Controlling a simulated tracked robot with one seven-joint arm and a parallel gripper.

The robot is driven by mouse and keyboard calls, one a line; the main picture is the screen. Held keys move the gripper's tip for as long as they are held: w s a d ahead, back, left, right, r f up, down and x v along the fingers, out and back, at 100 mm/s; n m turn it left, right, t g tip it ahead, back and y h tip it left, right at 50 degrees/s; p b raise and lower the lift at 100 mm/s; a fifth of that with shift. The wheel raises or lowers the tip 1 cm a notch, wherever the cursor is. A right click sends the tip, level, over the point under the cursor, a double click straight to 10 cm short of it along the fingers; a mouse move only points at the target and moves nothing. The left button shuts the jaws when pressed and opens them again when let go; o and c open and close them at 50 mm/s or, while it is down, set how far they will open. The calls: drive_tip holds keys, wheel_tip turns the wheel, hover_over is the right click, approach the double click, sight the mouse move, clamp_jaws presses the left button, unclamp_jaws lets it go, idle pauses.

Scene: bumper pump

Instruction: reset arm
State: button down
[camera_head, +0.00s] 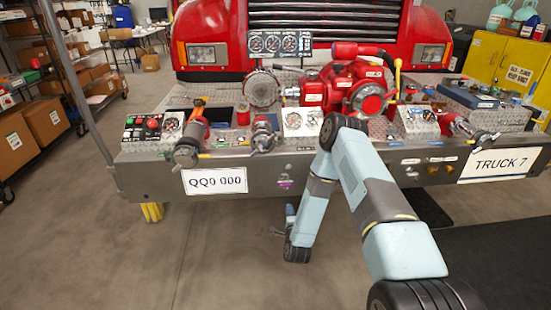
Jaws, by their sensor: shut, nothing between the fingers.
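My arm, pale blue and dark grey, rises from the lower right to an elbow in front of the bumper and folds back down. Its wrist hangs low over the concrete floor, in front of the bumper. My gripper (279,232) is small and dark at the left of the wrist, shut and empty, apart from the bumper and everything on it. The fire truck's grey bumper (250,175) carries the red pump (345,88), which stands behind my elbow. My elbow hides part of the bumper panel below the pump.
Valves, gauges and levers crowd the bumper top, including a capped outlet (188,152) at left and another (465,128) at right. A grey pole (80,95) stands at left. Shelves with boxes (45,122) and a yellow cabinet (512,68) flank the truck. The floor (110,255) at left is clear.

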drive_tip(key=w+r+n+g+y, duration=0.1)
drive_tip(key=w+r+n+g, duration=0.2)
drive_tip(key=r, duration=0.6)
drive_tip(key=w+r+n+y, duration=0.1)
drive_tip(key=w+r+n, duration=0.35)
drive_tip(key=r, duration=0.45)
drive_tip(key=s+d+r+n+g, duration=0.2)
drive_tip(key=s+r, duration=0.1)
drive_tip(key=r, duration=0.6)
drive_tip(key=s+d+r+n+g, duration=0.1)
drive_tip(key=s+d+r+n, duration=0.1)
drive_tip(key=r, duration=0.8)
drive_tip(key=s+d+r+n+g+h, duration=0.1)
drive_tip(key=s+d+r+n+g, duration=0.1)
drive_tip(key=s+r, duration=0.65)
drive_tip(key=s+d+r+n+g+h, duration=0.1)
drive_tip(key=s+d+r+n, duration=0.1)
drive_tip(key=s+r, duration=0.65)
drive_tip(key=s+d+n+g, duration=0.2)
drive_tip(key=s+g, duration=0.1)
drive_tip(key=s, duration=2.1)
drive_tip(key=shift+s+d+r, duration=0.3)
drive_tip(key=shift+r, duration=0.1)
drive_tip(key=c, duration=1.8)
unclamp_jaws()
drive_tip(key=shift+n, duration=0.25)
